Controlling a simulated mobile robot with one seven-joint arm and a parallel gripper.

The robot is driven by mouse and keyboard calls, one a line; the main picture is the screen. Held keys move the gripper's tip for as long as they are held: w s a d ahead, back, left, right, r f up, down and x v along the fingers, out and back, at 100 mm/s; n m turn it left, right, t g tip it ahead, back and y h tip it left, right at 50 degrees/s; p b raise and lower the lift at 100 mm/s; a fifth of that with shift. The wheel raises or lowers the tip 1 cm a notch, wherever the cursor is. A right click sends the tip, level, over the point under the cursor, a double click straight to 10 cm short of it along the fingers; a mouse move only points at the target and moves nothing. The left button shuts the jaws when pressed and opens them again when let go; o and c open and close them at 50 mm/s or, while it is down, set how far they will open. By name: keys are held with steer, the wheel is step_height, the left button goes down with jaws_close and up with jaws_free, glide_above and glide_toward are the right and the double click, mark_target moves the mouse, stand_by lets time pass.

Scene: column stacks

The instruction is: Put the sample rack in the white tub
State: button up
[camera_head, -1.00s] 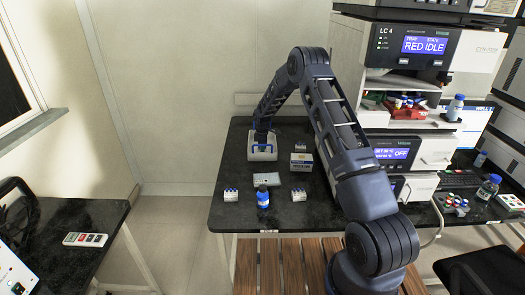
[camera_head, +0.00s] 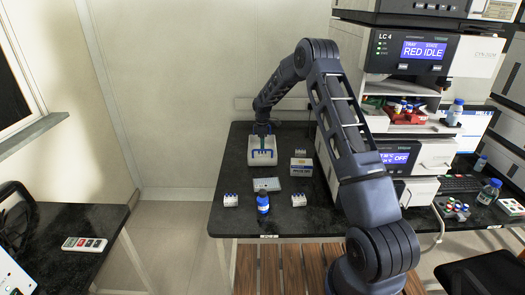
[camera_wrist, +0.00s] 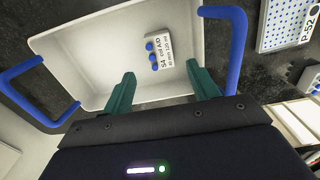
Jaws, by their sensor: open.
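The white tub (camera_head: 262,159) with blue handles stands at the back left of the dark bench. In the wrist view the tub (camera_wrist: 92,50) fills the upper middle. A small white sample rack (camera_wrist: 158,58) with blue caps and printed lettering lies inside on the tub floor. My gripper (camera_wrist: 162,82) is open, its green fingers apart over the tub, with the rack ahead of and between them and nothing held. In the head view my gripper (camera_head: 262,129) is above the tub; the rack inside cannot be made out there.
Instruments (camera_head: 415,95) stand to the right. The bench left of the tub is clear.

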steer(key=shift+r, duration=1.9)
steer(key=s+d+r+m+t, duration=0.1)
steer(key=s+d+r+m, duration=0.2)
steer(key=s+d+r, duration=0.35)
steer(key=s+d+r+m, duration=0.2)
steer(key=s+d+r, duration=0.2)
steer(key=s+r, duration=0.55)
steer(key=s+d+r+m+t, duration=0.1)
steer(key=s+d+r+m, duration=0.3)
steer(key=r, duration=0.8)
steer(key=s+d+r+m+t, duration=0.1)
steer(key=s+d+r+m, duration=0.2)
steer(key=s, duration=0.5)
steer(key=s+d+r+m, duration=0.1)
steer(key=s+d+r, duration=0.2)
steer(key=s+d, duration=0.45)
steer(key=s+d+f+m, duration=0.1)
steer(key=s+m, duration=0.1)
steer(key=s, duration=0.7)
steer(key=s+d+f+m+t, duration=0.1)
steer(key=s+f+m, duration=0.1)
steer(key=s, duration=0.7)
steer(key=shift+s+d+f+m+t, duration=0.2)
steer(key=shift+s+f+m+t, duration=0.1)
steer(key=shift+m, duration=0.2)
